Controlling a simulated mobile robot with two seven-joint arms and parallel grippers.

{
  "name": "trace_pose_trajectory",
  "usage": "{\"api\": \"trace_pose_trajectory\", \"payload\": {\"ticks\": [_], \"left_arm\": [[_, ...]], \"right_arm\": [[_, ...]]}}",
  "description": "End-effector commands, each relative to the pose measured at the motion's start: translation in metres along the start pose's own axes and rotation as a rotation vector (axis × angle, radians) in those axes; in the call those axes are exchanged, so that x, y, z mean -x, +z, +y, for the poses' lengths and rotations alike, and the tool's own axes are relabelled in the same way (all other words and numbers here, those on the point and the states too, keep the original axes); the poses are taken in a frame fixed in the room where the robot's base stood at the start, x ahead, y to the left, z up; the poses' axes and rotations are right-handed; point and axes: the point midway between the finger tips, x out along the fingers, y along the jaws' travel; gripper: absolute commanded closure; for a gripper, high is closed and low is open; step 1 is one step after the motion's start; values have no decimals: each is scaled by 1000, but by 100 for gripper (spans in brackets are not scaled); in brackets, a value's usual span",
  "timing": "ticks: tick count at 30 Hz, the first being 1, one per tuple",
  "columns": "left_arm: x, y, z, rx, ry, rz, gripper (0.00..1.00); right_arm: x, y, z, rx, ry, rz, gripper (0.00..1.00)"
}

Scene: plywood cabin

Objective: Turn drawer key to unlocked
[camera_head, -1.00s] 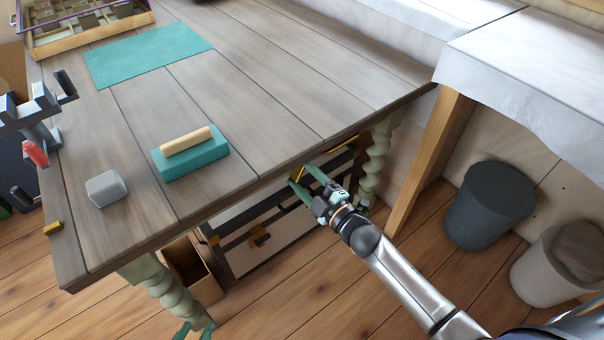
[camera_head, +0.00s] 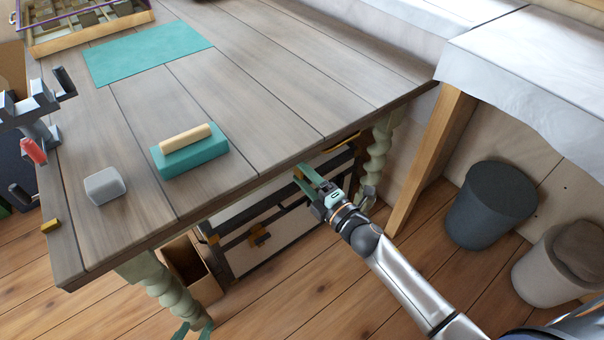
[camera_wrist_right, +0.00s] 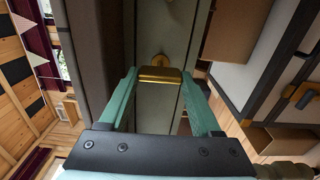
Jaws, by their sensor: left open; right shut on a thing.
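The brass drawer key (camera_wrist_right: 160,75) stands out from a round brass fitting on the drawer front (camera_wrist_right: 162,25) under the table edge. Its flat head appears wide across the right wrist view. My right gripper (camera_head: 301,174), with green fingers, is shut on the key head; one finger is on each side of it in the right wrist view (camera_wrist_right: 161,82). In the head view the fingers mostly hide the key. Two teal fingertips of my left gripper (camera_head: 194,329) show apart at the bottom edge, by the table leg; they look empty.
The wooden table (camera_head: 250,80) overhangs the drawer. A teal block with a wooden handle (camera_head: 189,152), a grey block (camera_head: 105,186) and a grey vise (camera_head: 35,115) are on it. A spiral leg (camera_head: 376,150) stands just right of my right gripper. A cabinet (camera_head: 275,235) is below.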

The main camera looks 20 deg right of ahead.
Motion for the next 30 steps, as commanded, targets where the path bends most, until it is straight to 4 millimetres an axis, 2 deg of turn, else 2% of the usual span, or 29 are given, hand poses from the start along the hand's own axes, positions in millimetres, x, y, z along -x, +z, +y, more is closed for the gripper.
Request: {"api": "trace_pose_trajectory", "payload": {"ticks": [10,11,18,26,30], "left_arm": [[0,0,0,-1,0,0,50],[0,0,0,-1,0,-1,50],[0,0,0,-3,0,-1,50],[0,0,0,-3,1,-1,50],[1,-1,1,-3,2,-1,50]], "right_arm": [[0,0,0,8,0,1,91],[0,0,0,8,0,1,33],[0,0,0,6,0,0,6],[1,0,0,4,-1,0,5],[9,0,0,3,-1,0,5]]}}
